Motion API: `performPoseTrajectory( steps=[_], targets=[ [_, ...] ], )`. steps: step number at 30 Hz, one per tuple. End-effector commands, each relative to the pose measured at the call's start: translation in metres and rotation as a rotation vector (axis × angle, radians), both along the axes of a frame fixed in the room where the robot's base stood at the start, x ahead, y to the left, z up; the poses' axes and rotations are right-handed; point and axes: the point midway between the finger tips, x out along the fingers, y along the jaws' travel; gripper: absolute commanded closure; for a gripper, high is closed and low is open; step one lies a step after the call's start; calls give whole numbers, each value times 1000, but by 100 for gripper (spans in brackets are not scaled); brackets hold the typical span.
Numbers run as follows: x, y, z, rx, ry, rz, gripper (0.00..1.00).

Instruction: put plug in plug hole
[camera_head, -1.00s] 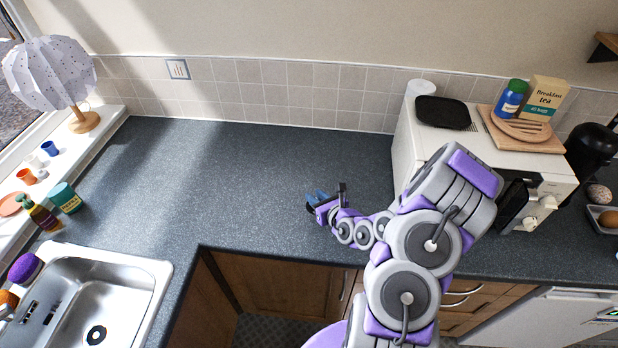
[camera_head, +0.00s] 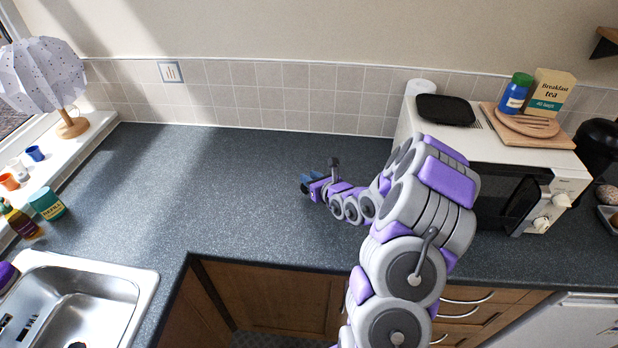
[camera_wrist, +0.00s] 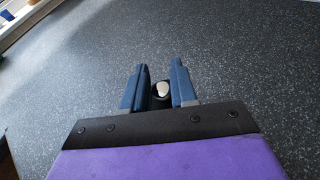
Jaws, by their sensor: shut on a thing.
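My gripper (camera_head: 306,183) is over the dark worktop, well to the right of the sink. In the wrist view, my gripper (camera_wrist: 160,80) has its two blue fingers shut on a small dark thing with a pale top, taken as the plug (camera_wrist: 161,89). The plug cannot be made out in the head view. The steel sink (camera_head: 122,288) is at the lower left. Only a dark sliver of the plug hole (camera_head: 78,345) shows at the bottom edge of the head view.
The worktop (camera_head: 220,170) between my gripper and the sink is clear. A teal pot (camera_head: 46,204) and a dark bottle (camera_head: 20,220) stand left, behind the sink. A lamp (camera_head: 42,80) is on the sill. A white microwave (camera_head: 405,125) stands to the right.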

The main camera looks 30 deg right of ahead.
Motion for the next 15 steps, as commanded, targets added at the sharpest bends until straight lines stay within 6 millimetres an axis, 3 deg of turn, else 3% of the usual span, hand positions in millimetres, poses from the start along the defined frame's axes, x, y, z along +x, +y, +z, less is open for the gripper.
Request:
performPoseTrajectory(
  steps=[6,15],
  targets=[
    [33,-14,-4,-4,-2,0,100],
    [49,-19,-4,-2,-2,2,100]
  ],
)
